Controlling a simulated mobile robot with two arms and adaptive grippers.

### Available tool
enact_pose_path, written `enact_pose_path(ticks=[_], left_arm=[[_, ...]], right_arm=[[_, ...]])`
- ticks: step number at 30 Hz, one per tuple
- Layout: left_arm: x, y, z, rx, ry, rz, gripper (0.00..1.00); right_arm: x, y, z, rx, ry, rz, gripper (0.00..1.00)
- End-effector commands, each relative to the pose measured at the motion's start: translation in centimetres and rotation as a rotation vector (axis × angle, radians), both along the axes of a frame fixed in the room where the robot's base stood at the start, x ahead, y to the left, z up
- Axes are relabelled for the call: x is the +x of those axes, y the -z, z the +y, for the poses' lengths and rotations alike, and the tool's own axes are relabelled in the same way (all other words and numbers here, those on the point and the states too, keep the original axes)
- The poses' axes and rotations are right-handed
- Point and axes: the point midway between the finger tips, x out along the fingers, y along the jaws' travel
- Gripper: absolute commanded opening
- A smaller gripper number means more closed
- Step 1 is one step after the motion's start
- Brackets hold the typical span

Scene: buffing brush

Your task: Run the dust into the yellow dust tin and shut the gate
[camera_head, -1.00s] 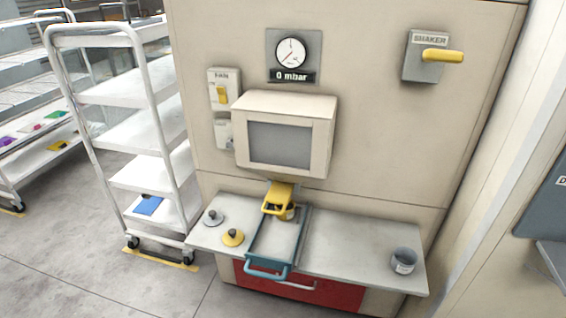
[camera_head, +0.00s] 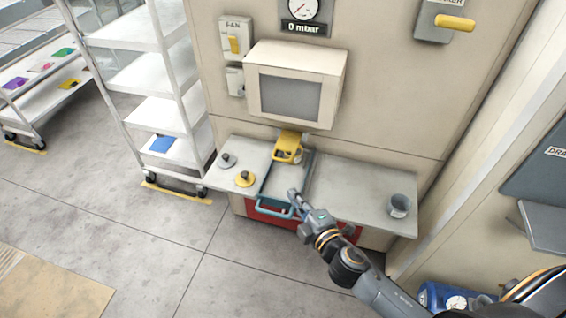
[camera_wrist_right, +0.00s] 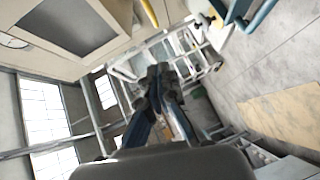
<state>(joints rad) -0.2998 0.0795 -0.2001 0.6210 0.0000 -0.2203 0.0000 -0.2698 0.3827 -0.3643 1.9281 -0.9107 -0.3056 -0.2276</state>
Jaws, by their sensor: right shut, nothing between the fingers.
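The yellow gate (camera_head: 289,140) with its loop handle sits under the boxy window housing on the machine front. A tin under that handle is mostly hidden, so I cannot tell its colour or fill. A yellow lid with a dark knob (camera_head: 244,180) lies on the ledge to its left. My right gripper (camera_head: 293,193) is shut and empty, in front of the ledge near the teal-handled slide (camera_head: 272,208), apart from the gate in the picture. The right gripper also shows in the wrist view (camera_wrist_right: 160,80). My left gripper is out of view.
A grey lid (camera_head: 227,160) lies at the ledge's left, a grey cup (camera_head: 399,206) at its right. The ledge (camera_head: 350,190) between slide and cup is bare. A white shelf cart (camera_head: 150,110) stands left. A blue container (camera_head: 440,297) is at lower right.

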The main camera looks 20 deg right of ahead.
Motion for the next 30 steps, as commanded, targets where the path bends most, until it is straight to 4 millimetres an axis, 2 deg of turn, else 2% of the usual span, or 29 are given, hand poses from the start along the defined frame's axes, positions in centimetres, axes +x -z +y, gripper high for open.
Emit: enact_pose_path(ticks=[5, 16, 18, 24, 30], left_arm=[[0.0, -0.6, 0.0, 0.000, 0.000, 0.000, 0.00], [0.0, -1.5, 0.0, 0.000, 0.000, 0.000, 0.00], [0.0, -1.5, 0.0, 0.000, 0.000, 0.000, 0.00], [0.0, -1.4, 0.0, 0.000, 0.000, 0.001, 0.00], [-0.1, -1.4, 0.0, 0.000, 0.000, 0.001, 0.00]], right_arm=[[2.1, -0.1, 0.3, 0.000, 0.001, -0.005, 0.00], [9.7, 1.3, 1.7, 0.002, 0.001, -0.003, 0.00], [10.6, 1.7, 1.0, -0.001, 0.003, -0.001, 0.00], [12.3, 2.3, -0.3, 0.001, 0.001, -0.001, 0.00], [12.8, 2.5, -0.6, 0.003, 0.001, 0.000, 0.00]])
